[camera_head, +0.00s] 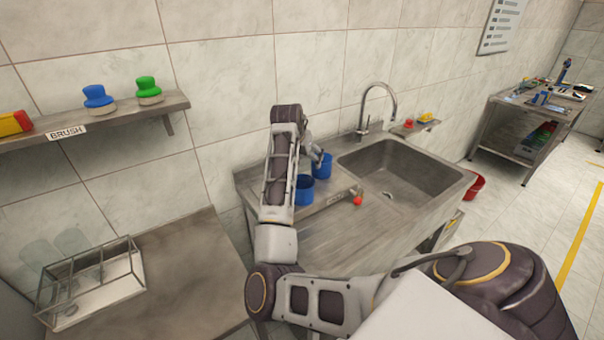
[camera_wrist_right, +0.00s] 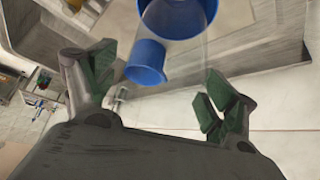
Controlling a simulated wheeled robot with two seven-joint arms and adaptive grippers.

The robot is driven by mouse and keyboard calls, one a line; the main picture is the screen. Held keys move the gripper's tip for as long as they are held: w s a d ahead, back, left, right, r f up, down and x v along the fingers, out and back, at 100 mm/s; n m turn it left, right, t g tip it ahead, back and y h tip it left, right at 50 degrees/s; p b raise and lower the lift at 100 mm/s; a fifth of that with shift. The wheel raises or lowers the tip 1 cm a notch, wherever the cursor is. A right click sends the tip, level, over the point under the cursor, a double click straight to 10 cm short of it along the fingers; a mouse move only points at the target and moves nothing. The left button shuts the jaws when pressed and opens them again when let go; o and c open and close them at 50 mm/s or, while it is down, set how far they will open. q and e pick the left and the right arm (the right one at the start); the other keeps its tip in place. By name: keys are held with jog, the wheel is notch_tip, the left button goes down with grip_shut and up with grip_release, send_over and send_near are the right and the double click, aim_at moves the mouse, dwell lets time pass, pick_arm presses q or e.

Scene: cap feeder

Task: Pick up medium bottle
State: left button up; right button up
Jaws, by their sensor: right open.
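Two blue cylindrical containers stand on the steel sink counter in the head view, a nearer one (camera_head: 305,190) and one behind it to the right (camera_head: 322,166). Either could be the medium bottle; I cannot tell which. In the right wrist view, a smaller blue piece (camera_wrist_right: 146,62) and a larger blue one (camera_wrist_right: 178,14) show, with a clear, see-through part beside them. My right gripper (camera_wrist_right: 160,95) is open, its green-padded fingers spread to either side below the smaller blue piece, with nothing between the tips. In the head view it is mostly hidden behind my arm. My left gripper is not in view.
The sink basin (camera_head: 405,170) and tap (camera_head: 378,105) lie right of the containers. A small red ball (camera_head: 358,201) is at the counter's raised ledge. The drainboard's front is clear.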

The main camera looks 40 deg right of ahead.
jog(key=shift+c, duration=0.2)
dwell(0.3)
jog(key=c, duration=0.9)
